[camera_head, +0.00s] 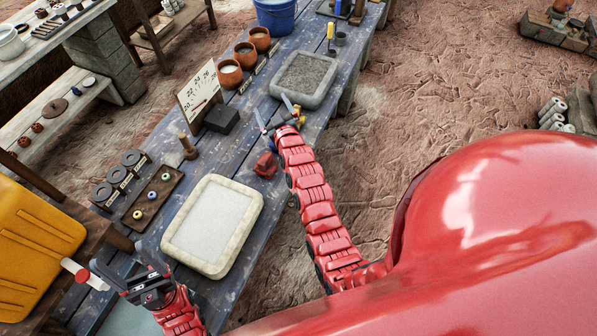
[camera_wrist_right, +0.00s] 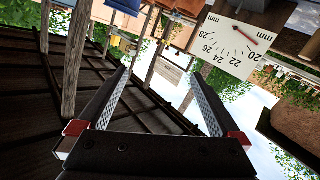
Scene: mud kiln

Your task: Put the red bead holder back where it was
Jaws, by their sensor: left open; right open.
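A small red object (camera_head: 265,165), which looks like the red bead holder, stands on the blue plank table beside my right forearm, with a small blue piece just behind it. Its finer shape is too small to tell. My right gripper (camera_head: 276,114) is open above the table, beyond the red object and near the grey-filled tray. The right wrist view shows its two fingers (camera_wrist_right: 160,100) apart with nothing between them. My left gripper (camera_head: 115,268) is open and empty at the table's near left end, by the yellow container.
A pale-rimmed tray (camera_head: 212,226) and a wooden bead board (camera_head: 152,194) lie on the table (camera_head: 228,152). A scale card (camera_head: 200,92), dark block (camera_head: 221,118), wooden peg (camera_head: 188,147), clay pots (camera_head: 230,74) and grey-filled tray (camera_head: 304,79) stand farther back. The yellow container (camera_head: 35,245) is left.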

